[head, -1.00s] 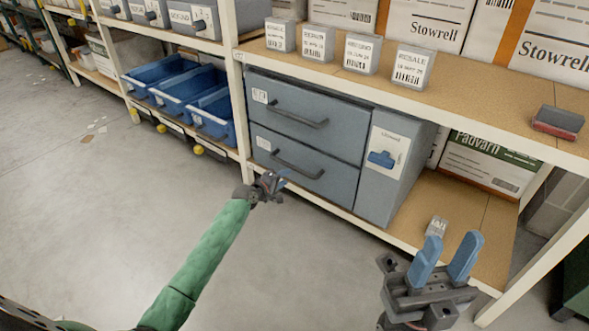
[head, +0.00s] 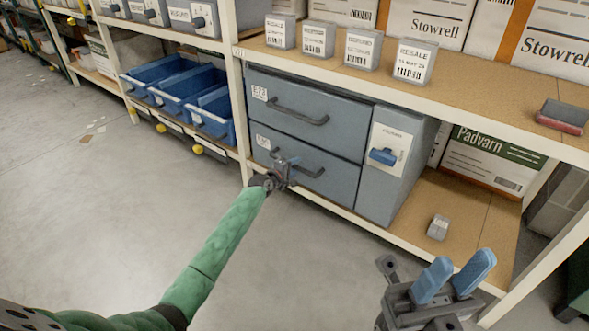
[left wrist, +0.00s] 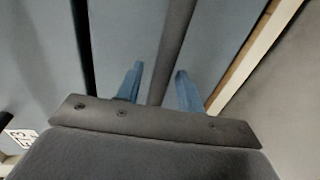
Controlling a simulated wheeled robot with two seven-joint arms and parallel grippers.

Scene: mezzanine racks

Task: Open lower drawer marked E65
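The lower drawer (head: 330,189) is the lower of two grey drawers in a cabinet on the rack's lower shelf. It looks closed. Its label (head: 263,142) is too small to read surely. Its dark bar handle (head: 309,170) also shows in the left wrist view (left wrist: 174,45). My left gripper (head: 288,164) is at the left part of this handle. In the left wrist view its blue fingers (left wrist: 158,80) are apart, one on each side of the bar, with a gap visible. My right gripper (head: 460,272) is open and empty in front of the shelf at lower right.
The upper drawer (head: 305,132) is closed, with a label (head: 259,93) resembling E73. A side panel with a blue handle (head: 383,156) stands to the right. A small grey block (head: 437,227) lies on the lower shelf. Blue bins (head: 212,117) stand left. The floor (head: 110,200) in front is clear.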

